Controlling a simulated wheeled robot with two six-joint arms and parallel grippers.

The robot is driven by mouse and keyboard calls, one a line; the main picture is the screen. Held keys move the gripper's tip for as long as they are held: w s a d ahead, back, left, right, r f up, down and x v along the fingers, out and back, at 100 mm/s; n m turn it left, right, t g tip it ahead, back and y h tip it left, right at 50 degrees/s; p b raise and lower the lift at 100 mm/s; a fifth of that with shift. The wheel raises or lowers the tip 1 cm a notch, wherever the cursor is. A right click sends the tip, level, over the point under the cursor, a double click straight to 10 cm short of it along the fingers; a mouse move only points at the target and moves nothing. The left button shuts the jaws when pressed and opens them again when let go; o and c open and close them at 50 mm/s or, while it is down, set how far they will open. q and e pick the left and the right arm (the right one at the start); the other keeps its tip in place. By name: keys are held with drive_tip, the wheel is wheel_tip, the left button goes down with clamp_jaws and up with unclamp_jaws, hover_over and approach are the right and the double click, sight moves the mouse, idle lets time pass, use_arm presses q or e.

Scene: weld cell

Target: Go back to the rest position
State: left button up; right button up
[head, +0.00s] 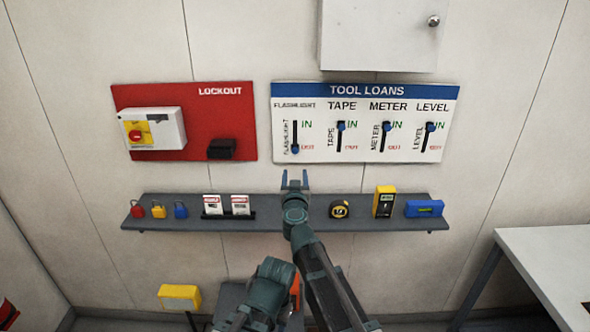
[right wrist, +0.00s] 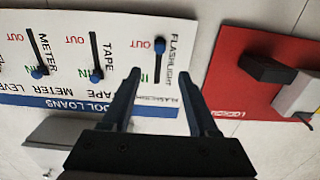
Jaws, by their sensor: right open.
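My right gripper (head: 295,177) is open and empty, pointing up in front of the wall just below the tool loans board (head: 365,158). Its two fingers also show in the right wrist view (right wrist: 158,78), apart with nothing between them. The flashlight slider knob (head: 295,150) stands at the bottom of its slot, by OUT. The tape knob (head: 341,126), meter knob (head: 385,126) and level knob (head: 430,126) are at the top, by IN. I see no left gripper; a dark arm link of mine shows at the bottom.
A grey shelf (head: 270,225) holds padlocks, tags (head: 239,204), a tape measure (head: 339,209), a yellow meter (head: 384,202) and a blue level (head: 424,208). My right arm crosses before it. A red lockout board (head: 185,95) hangs left; a white table (head: 550,258) stands right.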

drive_tip(key=shift+s, duration=0.15)
drive_tip(key=s+f+n+g+y, duration=0.55)
drive_tip(key=s+f+g, duration=0.35)
drive_tip(key=s+f, duration=0.45)
drive_tip(key=s+d+f+m+g+h, duration=0.3)
drive_tip(key=s+d+f+g, duration=0.1)
drive_tip(key=s+d, duration=0.45)
drive_tip(key=s+d+f+m+g+h, duration=0.2)
drive_tip(key=s+d+f+g, duration=0.2)
drive_tip(key=s+d, duration=0.45)
drive_tip(key=s+a+n+g+h, duration=0.1)
drive_tip(key=s+a+n, duration=0.2)
drive_tip(key=s+a, duration=0.3)
drive_tip(key=a, duration=0.5)
drive_tip(key=shift+s+f+h, duration=0.2)
drive_tip(key=shift+s+h, duration=0.15)
drive_tip(key=shift+s, duration=0.05)
